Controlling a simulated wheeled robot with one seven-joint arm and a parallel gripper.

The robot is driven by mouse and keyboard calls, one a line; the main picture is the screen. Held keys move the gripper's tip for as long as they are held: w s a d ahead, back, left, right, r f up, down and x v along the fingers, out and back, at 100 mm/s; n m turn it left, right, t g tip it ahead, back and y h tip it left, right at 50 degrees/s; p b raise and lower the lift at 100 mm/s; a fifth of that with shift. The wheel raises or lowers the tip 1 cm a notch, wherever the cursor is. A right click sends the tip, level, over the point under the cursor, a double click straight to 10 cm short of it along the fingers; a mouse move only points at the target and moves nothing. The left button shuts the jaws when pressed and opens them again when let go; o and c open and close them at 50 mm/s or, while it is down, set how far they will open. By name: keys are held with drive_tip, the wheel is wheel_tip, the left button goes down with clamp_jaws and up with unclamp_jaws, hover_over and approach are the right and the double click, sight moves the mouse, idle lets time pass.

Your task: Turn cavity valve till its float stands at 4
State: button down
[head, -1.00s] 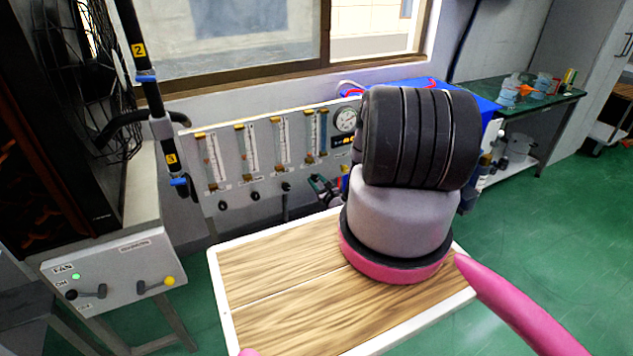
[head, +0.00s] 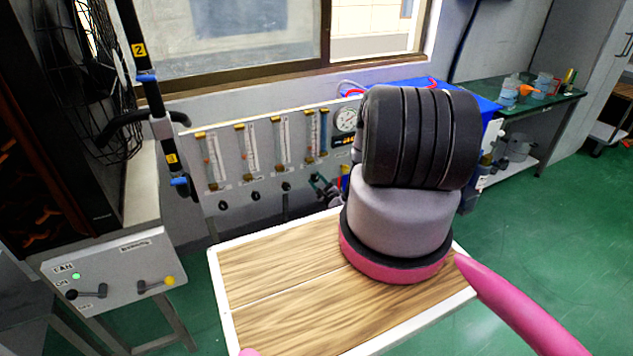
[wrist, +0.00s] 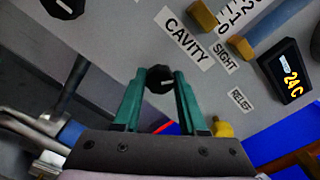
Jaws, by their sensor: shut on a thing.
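The cavity valve's black knob (wrist: 159,79), with a white mark on its face, sits by the CAVITY label (wrist: 187,36) on the grey panel. My gripper (wrist: 160,84) is shut on this knob, one green finger on each side. In the head view my gripper (head: 324,188) is small and partly hidden behind my arm, below the right-hand flow tubes. The cavity flow tube (head: 310,133) stands upright there. Its float is too small to read. In the wrist view only the low end of its scale shows.
More flow tubes (head: 247,150) with black knobs (head: 254,196) line the panel to the left. A round gauge (head: 345,119) is at the right. A yellow relief part (wrist: 222,129) lies close to my right finger. A control box (head: 115,270) stands at the left.

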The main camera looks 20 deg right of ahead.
drive_tip(key=shift+c, duration=2.3)
unclamp_jaws()
drive_tip(key=s, duration=1.1)
drive_tip(key=shift+d, duration=0.15)
drive_tip(key=shift+d, duration=0.1)
